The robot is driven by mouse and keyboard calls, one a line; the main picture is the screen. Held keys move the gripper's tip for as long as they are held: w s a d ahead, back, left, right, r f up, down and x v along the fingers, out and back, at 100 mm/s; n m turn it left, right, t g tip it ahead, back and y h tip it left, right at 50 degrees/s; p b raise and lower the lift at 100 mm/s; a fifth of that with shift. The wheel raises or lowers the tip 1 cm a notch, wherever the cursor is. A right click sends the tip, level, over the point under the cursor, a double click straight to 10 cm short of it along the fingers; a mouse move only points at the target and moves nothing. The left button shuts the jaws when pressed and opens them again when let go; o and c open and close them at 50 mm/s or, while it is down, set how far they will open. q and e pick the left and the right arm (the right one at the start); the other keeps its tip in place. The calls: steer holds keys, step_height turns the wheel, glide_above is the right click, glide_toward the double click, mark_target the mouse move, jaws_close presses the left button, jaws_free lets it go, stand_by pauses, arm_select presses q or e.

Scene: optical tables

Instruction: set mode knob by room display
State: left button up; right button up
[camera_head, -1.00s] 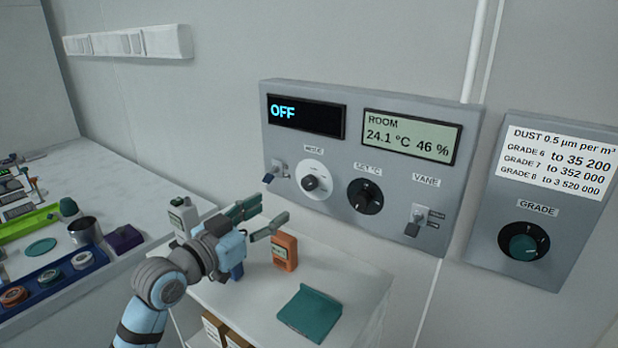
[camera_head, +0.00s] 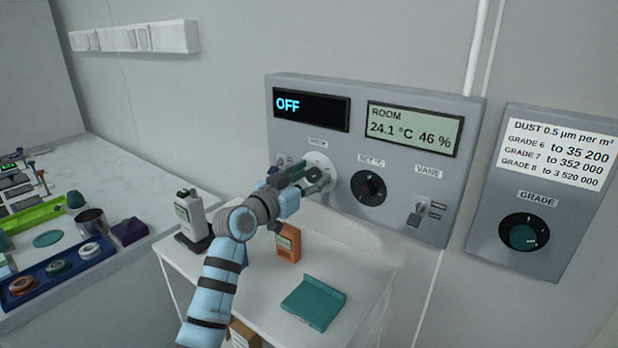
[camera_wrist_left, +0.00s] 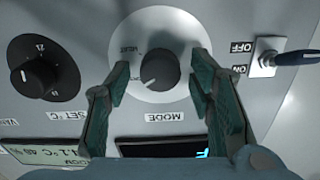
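The mode knob (camera_wrist_left: 160,70) is a dark round knob on a white dial plate, labelled MODE. It shows upside down in the left wrist view. My left gripper (camera_wrist_left: 158,88) is open, its two green-padded fingers on either side of the knob with gaps visible. In the head view the left gripper (camera_head: 312,180) is at the mode dial (camera_head: 318,163) and covers part of it. The room display (camera_head: 412,129) reads 24.1 °C and 46 %. The dark display (camera_head: 311,109) beside it reads OFF. My right gripper is not in view.
The set-temperature knob (camera_head: 368,187) and vane switch (camera_head: 418,212) are to the right on the same panel. An on/off toggle (camera_wrist_left: 266,58) is close to the fingers. A grade panel (camera_head: 522,235) hangs further right.

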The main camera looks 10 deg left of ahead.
arm_select(q)
steer(key=shift+f, duration=0.1)
steer(key=c, duration=1)
steer(key=shift+w+n+p, duration=0.1)
steer(key=shift+n+p, duration=0.7)
steer(key=shift+p, duration=0.05)
steer(key=n+p, duration=0.2)
steer(key=n, duration=0.1)
steer(key=n+p, duration=0.2)
steer(key=n, duration=0.2)
steer(key=shift+p, duration=0.35)
steer(key=shift+a+n+p, duration=0.1)
steer(key=shift+n+p, duration=0.65)
steer(key=shift+n, duration=0.85)
